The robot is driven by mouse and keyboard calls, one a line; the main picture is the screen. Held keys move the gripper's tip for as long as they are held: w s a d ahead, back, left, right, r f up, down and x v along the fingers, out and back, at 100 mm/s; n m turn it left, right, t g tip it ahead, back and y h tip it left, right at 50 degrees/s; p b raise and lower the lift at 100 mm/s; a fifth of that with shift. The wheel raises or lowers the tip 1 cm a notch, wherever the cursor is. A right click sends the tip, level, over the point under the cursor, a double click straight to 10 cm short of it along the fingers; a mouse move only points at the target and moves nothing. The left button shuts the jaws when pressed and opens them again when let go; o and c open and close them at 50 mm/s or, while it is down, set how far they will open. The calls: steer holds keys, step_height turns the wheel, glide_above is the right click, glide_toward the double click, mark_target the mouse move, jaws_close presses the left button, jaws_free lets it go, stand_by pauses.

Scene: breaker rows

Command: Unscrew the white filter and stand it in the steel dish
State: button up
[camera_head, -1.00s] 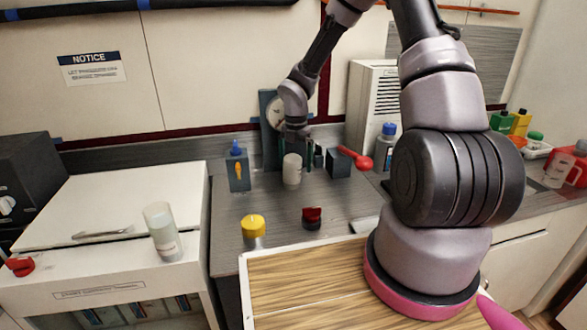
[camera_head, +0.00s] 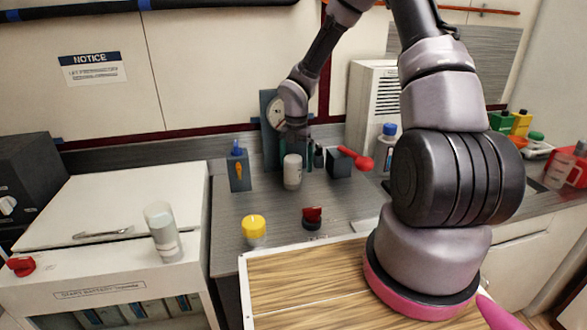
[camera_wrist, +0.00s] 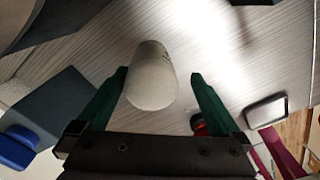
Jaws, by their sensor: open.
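The white filter (camera_head: 292,172) is a pale cylinder, upright on the grey counter behind the yellow-topped jar. In the wrist view the filter (camera_wrist: 151,78) lies ahead of and between the two green fingers of my gripper (camera_wrist: 160,82), with a visible gap on the right side. My gripper (camera_head: 308,152) is open, just behind and right of the filter in the head view. A flat, light metal dish (camera_wrist: 267,111) with a dark rim, likely the steel dish, shows at the right of the wrist view. Whatever the filter's base joins is hidden.
A yellow-topped jar (camera_head: 254,228) and a red-and-black knob (camera_head: 312,217) stand in front. A dark block with a blue top (camera_head: 239,171) is left, a dark block with a red knob (camera_head: 341,163) right.

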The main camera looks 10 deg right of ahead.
steer(key=shift+w+a+r, duration=0.1)
steer(key=shift+w+a, duration=0.25)
steer(key=shift+a, duration=0.35)
steer(key=m, duration=0.3)
steer(key=shift+w+a+f+m, duration=0.2)
steer(key=shift+w+m, duration=0.1)
steer(key=m, duration=0.6)
steer(key=shift+s+d, duration=0.2)
steer(key=shift+d, duration=0.1)
